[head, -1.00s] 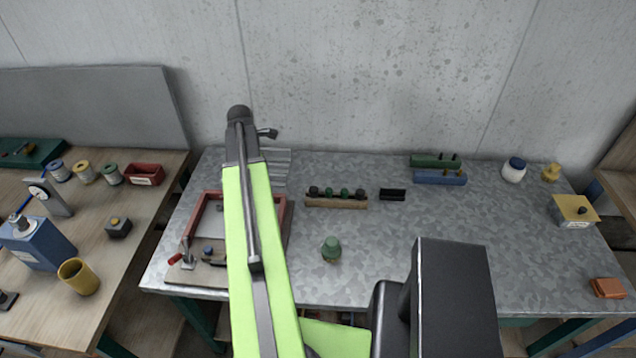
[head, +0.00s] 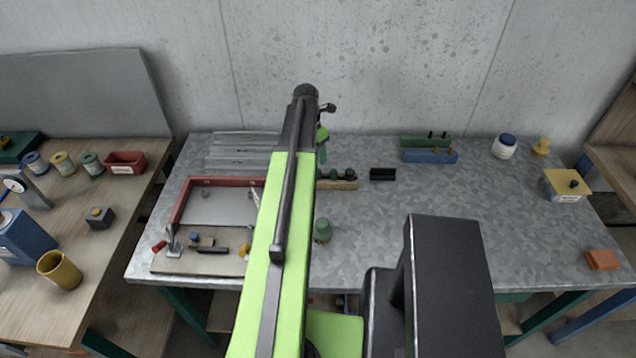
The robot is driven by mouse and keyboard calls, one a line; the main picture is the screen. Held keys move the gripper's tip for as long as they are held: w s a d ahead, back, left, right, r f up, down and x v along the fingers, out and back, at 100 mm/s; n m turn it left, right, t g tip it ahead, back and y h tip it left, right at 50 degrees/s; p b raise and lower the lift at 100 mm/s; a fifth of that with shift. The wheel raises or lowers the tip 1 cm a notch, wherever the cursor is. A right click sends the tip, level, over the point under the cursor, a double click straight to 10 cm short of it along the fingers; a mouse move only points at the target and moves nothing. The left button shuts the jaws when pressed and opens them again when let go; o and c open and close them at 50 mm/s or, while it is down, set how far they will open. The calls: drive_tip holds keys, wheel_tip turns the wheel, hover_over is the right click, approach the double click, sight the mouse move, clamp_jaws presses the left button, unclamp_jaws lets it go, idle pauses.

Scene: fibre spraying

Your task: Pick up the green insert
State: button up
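A green rounded piece (head: 322,230) stands upright on the grey metal tabletop, just right of my arm. A wooden rack (head: 345,184) behind it holds small dark pieces; its left part is hidden by my arm, so any green piece there does not show. Which green piece is the insert I cannot tell for sure. My gripper (head: 322,146) is at the far end of my arm, over the left end of the rack and mostly hidden. A small green part shows there; I cannot tell whether it is mine or held. The finger opening cannot be made out.
A red-framed tray (head: 178,212) with a clamp stands left of my arm. A black block (head: 383,174), green block (head: 425,140) and blue block (head: 430,156) sit toward the back. The right-centre tabletop is clear.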

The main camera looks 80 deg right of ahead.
sight(318, 170)
drive_tip(key=f+b, duration=0.2)
drive_tip(key=f, duration=0.1)
drive_tip(key=f+b, duration=0.1)
drive_tip(key=shift+s+d+f, duration=0.2)
drive_tip(key=shift+d+f, duration=0.1)
drive_tip(key=shift+r, duration=0.1)
wheel_tip(318, 170, down, 5)
drive_tip(key=b, duration=0.5)
drive_tip(key=shift+s+f, duration=0.1)
drive_tip(key=shift+f, duration=0.1)
drive_tip(key=shift+r, duration=0.2)
clamp_jaws()
